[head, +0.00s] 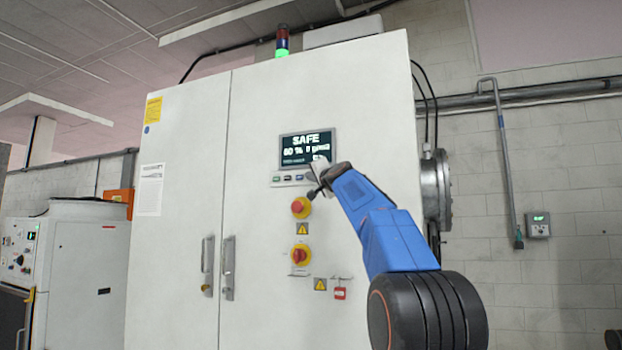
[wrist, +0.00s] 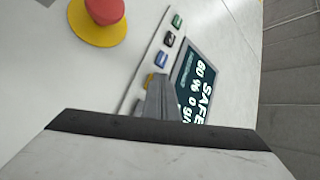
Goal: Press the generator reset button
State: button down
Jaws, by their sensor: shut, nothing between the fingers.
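A row of small push buttons sits on a strip under the lit display (head: 306,147) on the tall white cabinet. In the wrist view I see a green button (wrist: 177,21), a black button (wrist: 169,40), a blue button (wrist: 161,59) and a yellow button (wrist: 149,80). A greyish one beyond is partly hidden. The button labels are too small to read, so I cannot tell which is the generator reset. My gripper (wrist: 158,82) is shut and empty, its tips over the strip by the yellow button. Contact cannot be told. In the head view my gripper (head: 312,192) is before the panel.
A red emergency knob on yellow (head: 300,207) is just below the strip. A red-and-yellow rotary switch (head: 300,255) is lower. Two door handles (head: 228,267) stand out at left. A round metal flange (head: 436,190) juts from the cabinet's right side. The display reads SAFE.

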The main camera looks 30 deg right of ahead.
jog(key=shift+s+a, duration=0.45)
jog(key=shift+a, duration=0.1)
jog(key=s+a, duration=0.1)
jog(key=a, duration=0.1)
jog(key=s+a, duration=0.2)
dwell(0.6)
dwell(0.6)
